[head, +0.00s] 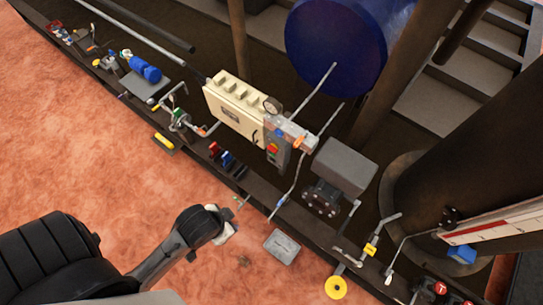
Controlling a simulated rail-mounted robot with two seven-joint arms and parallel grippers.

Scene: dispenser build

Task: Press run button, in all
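A small grey button station (277,155) with small red, green and yellow parts stands beside the cream control box (235,108), near the middle of the head view. Its buttons are too small to read, so I cannot tell which is the run button. My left gripper (237,207) is in the lower middle, apart from the station, below and left of it. Its fingers are too small to tell whether they are open or shut. My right gripper is not in view.
A dark trough with a raised edge runs diagonally, holding pipes, valves and a blue motor (146,69). A large blue drum (345,45) and brown posts stand behind the box. A grey plate (282,246) and yellow disc (335,287) lie near the front edge. Reddish ground is open at left.

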